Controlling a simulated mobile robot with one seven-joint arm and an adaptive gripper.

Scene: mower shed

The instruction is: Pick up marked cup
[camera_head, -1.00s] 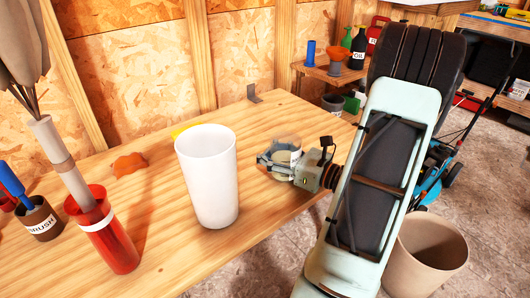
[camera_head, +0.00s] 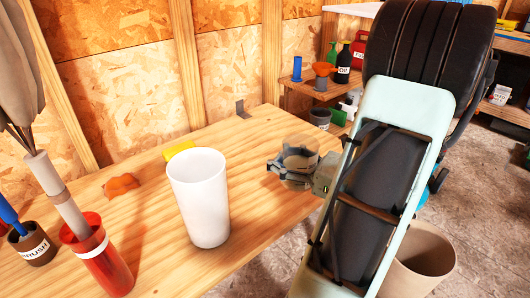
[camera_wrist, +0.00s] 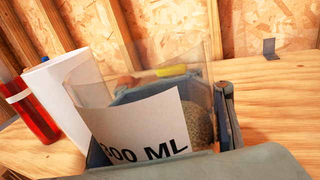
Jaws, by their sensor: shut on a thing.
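The marked cup is a clear cup with a white label reading "300 ML" (camera_wrist: 150,128); it fills the middle of the wrist view, with grainy brown stuff visible low inside. In the head view the clear cup (camera_head: 299,146) is small and partly covered by the fingers. My gripper (camera_head: 296,166) is shut around the cup's sides near the right edge of the wooden bench (camera_head: 255,228). The cup looks upright and seems to be just above the bench top, though its bottom is hidden.
A tall plain white cup (camera_head: 199,197) stands left of my gripper. Further left are a red holder (camera_head: 108,272), a brush pot (camera_head: 37,248) and an orange lump (camera_head: 121,185). A yellow item (camera_head: 179,150) lies behind the white cup. A tan bin (camera_head: 425,262) stands on the floor.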

